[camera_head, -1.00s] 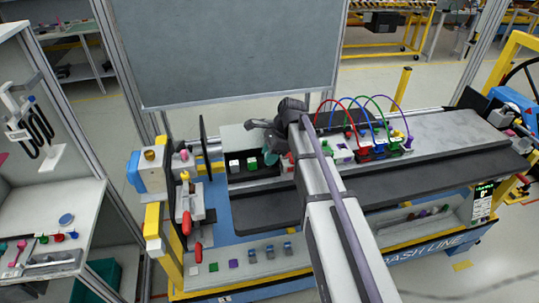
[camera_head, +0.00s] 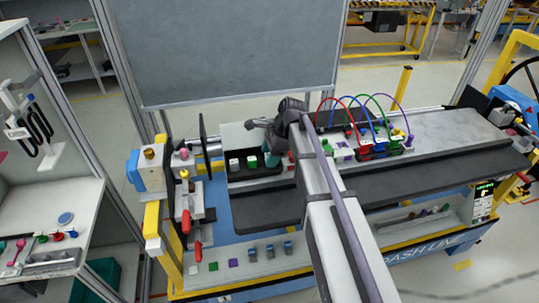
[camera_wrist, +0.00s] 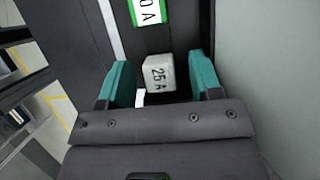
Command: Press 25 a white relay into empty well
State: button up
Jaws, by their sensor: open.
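A white relay (camera_wrist: 159,73) marked "25 A" shows in the wrist view between the teal fingers of my gripper (camera_wrist: 165,85). The fingers are open, with gaps on both sides of the relay. A green-edged relay (camera_wrist: 149,11) is cut off at the top edge of that view. In the head view my gripper (camera_head: 271,158) hangs at the dark relay strip, right of a white relay (camera_head: 234,164) and a green relay (camera_head: 251,162). The relay between my fingers cannot be made out there. I cannot tell where the empty well is; my arm covers part of the strip.
Red, blue, green and purple wires (camera_head: 365,115) arch over the module right of my arm. A clamp with red handles (camera_head: 190,215) stands at the left. Several small parts (camera_head: 252,255) sit along the front ledge. A grey panel (camera_head: 225,50) stands behind.

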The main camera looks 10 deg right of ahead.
jog(key=p+v, duration=0.9)
jog(key=v, duration=0.1)
jog(key=shift+r, duration=0.25)
jog(key=shift+d, duration=0.15)
